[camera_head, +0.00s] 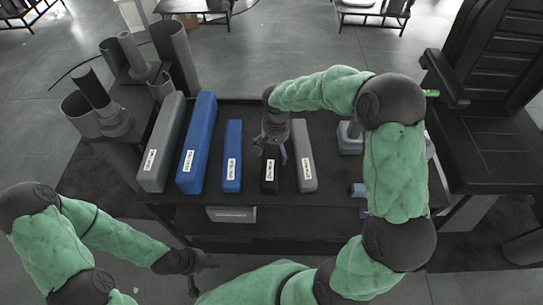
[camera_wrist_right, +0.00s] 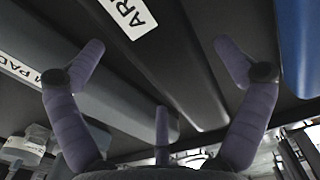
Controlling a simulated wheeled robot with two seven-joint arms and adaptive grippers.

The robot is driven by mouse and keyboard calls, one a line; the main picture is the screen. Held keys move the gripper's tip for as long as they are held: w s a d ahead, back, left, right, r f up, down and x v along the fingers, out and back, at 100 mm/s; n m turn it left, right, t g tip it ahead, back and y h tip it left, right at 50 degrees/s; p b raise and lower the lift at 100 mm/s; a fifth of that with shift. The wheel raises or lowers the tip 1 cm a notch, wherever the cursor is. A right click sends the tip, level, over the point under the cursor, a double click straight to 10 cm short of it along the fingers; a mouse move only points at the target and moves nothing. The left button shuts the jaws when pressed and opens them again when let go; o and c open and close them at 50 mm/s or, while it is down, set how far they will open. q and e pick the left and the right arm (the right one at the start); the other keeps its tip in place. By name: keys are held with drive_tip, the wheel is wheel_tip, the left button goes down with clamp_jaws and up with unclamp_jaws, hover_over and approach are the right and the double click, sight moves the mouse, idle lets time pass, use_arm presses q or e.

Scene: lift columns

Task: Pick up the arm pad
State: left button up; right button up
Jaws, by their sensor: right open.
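A black block (camera_head: 270,185) with a white label lies on the dark table, between a short blue block and a grey block (camera_head: 303,140). In the right wrist view the black block (camera_wrist_right: 165,60) has a label of which "AR" shows. The grey block (camera_wrist_right: 105,118) at the left there has a label ending "M PAD". My right gripper (camera_head: 271,154) is open over the black block, its fingers (camera_wrist_right: 163,62) spread to either side of it in the picture; contact is not clear. My left gripper (camera_head: 200,271) is low, in front of the table, away from the blocks.
Left of the black block lie a short blue block (camera_head: 232,150), a long blue block (camera_head: 197,140) and a long grey block (camera_head: 162,140). Grey cylinders (camera_head: 175,55) stand at the back left. A blue-grey object (camera_head: 349,140) is right. A black chair (camera_head: 490,110) stands beyond.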

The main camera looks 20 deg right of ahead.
sight(275, 150)
wheel_tip(275, 150, down, 3)
drive_tip(key=shift+f+b, duration=0.1)
drive_tip(key=shift+b, duration=0.3)
drive_tip(key=c, duration=1.4)
drive_tip(key=shift+r, duration=0.7)
drive_tip(key=r, duration=0.1)
drive_tip(key=r+p, duration=0.1)
drive_tip(key=r, duration=0.1)
drive_tip(key=shift+s, duration=0.2)
drive_tip(key=s+r+p, duration=0.1)
drive_tip(key=s+r, duration=0.1)
drive_tip(key=s+a+r+p, duration=0.1)
drive_tip(key=s+r, duration=0.1)
drive_tip(key=r, duration=0.1)
drive_tip(key=shift+s+r, duration=0.15)
drive_tip(key=shift+s, duration=0.05)
drive_tip(key=s+r+p, duration=0.1)
drive_tip(key=s+r, duration=0.1)
drive_tip(key=s, duration=0.1)
drive_tip(key=s+a+r+p, duration=0.1)
drive_tip(key=s+r+p, duration=0.1)
drive_tip(key=s, duration=0.1)
drive_tip(key=s+r+p, duration=0.2)
drive_tip(key=s+r, duration=0.1)
drive_tip(key=shift+a, duration=0.4)
